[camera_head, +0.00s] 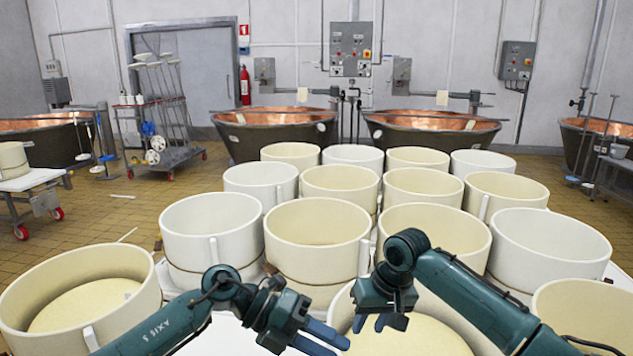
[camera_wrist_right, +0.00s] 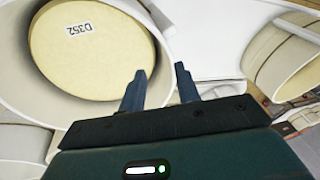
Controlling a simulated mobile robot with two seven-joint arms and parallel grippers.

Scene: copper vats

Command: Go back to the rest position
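My right gripper (camera_head: 381,322) hangs in front of the nearest moulds, fingers pointing down. In the right wrist view its two fingers (camera_wrist_right: 160,85) stand apart with nothing between them. My left gripper (camera_head: 322,340) reaches in from the lower left, low near the bottom edge. Its two blue fingers show separately, and I see nothing held between them. Below the right gripper is a round mould (camera_head: 420,335), partly hidden by my arm. The right wrist view shows a white mould with a pale cheese disc (camera_wrist_right: 92,55) labelled D352.
Several rows of cream and white round moulds (camera_head: 318,222) fill the table ahead. Another mould (camera_head: 20,310) stands at the lower left, close to my left arm. Copper vats (camera_head: 275,117), a wheeled rack (camera_head: 165,110) and a cart (camera_head: 30,180) stand farther back.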

